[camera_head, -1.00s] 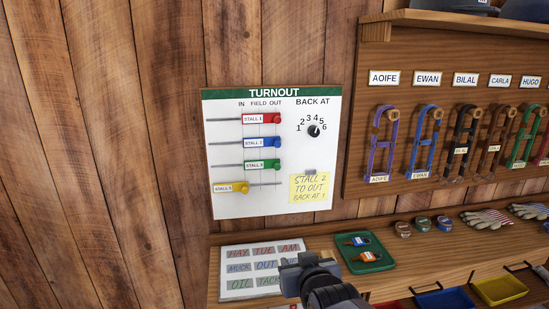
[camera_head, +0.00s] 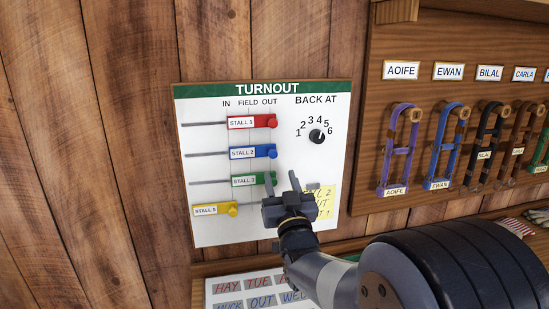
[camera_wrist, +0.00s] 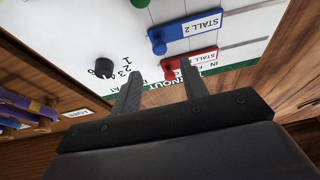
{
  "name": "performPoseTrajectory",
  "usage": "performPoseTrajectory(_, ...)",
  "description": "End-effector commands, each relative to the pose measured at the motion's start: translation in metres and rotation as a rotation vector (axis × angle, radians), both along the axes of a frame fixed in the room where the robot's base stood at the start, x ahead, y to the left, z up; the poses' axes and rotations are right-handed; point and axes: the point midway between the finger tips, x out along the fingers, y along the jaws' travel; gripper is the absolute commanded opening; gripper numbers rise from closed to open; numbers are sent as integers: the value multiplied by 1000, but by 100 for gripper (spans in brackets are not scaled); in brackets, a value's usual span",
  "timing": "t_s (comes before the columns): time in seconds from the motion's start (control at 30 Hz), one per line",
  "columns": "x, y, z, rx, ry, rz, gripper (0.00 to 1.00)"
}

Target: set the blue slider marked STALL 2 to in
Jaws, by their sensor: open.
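The blue slider marked STALL 2 (camera_head: 254,152) sits on its rail on the white TURNOUT board (camera_head: 205,228), with its knob under OUT at the right end. The wrist view shows the blue slider (camera_wrist: 187,31) too, turned upside down. My gripper (camera_head: 282,181) is open and empty, in front of the board, to the lower right of the blue slider in the head view. In the wrist view its fingers (camera_wrist: 161,93) point toward the board, near the red slider (camera_wrist: 190,63). I cannot tell the gap to the board.
The red STALL 1 (camera_head: 252,122) and green STALL 3 (camera_head: 254,180) sliders are at the right; yellow STALL 5 (camera_head: 214,209) is at the left. The dial (camera_head: 316,135) is right of them. My arm partly hides a yellow note (camera_head: 325,202).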

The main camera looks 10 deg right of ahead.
Motion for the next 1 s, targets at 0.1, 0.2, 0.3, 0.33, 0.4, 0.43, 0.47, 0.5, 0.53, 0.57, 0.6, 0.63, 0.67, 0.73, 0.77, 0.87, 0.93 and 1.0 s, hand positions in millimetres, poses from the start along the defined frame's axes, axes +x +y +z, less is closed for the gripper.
performPoseTrajectory(0.1, 22, 0, 11, 0, 1, 0, 42)
performPoseTrajectory(0.2, 38, 0, 17, 0, 1, 0, 42)
performPoseTrajectory(0.3, 51, 0, 22, 0, 2, 0, 42)
performPoseTrajectory(0.33, 54, 0, 23, 0, 2, 0, 42)
performPoseTrajectory(0.4, 59, 0, 26, 0, 1, 0, 42)
performPoseTrajectory(0.43, 61, 0, 26, 0, 2, 0, 42)
performPoseTrajectory(0.47, 63, 0, 26, 0, 2, 0, 42)
performPoseTrajectory(0.5, 64, 0, 27, 0, 2, 0, 42)
performPoseTrajectory(0.53, 65, 0, 27, 0, 2, 0, 42)
performPoseTrajectory(0.57, 66, 0, 27, 0, 2, 0, 42)
performPoseTrajectory(0.6, 66, 0, 27, 0, 2, 0, 42)
performPoseTrajectory(0.63, 66, 0, 27, 0, 2, 0, 42)
performPoseTrajectory(0.67, 66, 0, 27, 0, 2, 0, 42)
performPoseTrajectory(0.73, 66, 0, 27, 0, 2, 0, 42)
performPoseTrajectory(0.77, 66, 0, 27, 0, 2, 0, 42)
performPoseTrajectory(0.87, 66, 0, 27, 0, 2, 0, 38)
performPoseTrajectory(0.93, 66, 0, 27, 0, 2, 0, 32)
performPoseTrajectory(1.0, 66, 0, 27, 0, 2, 0, 26)
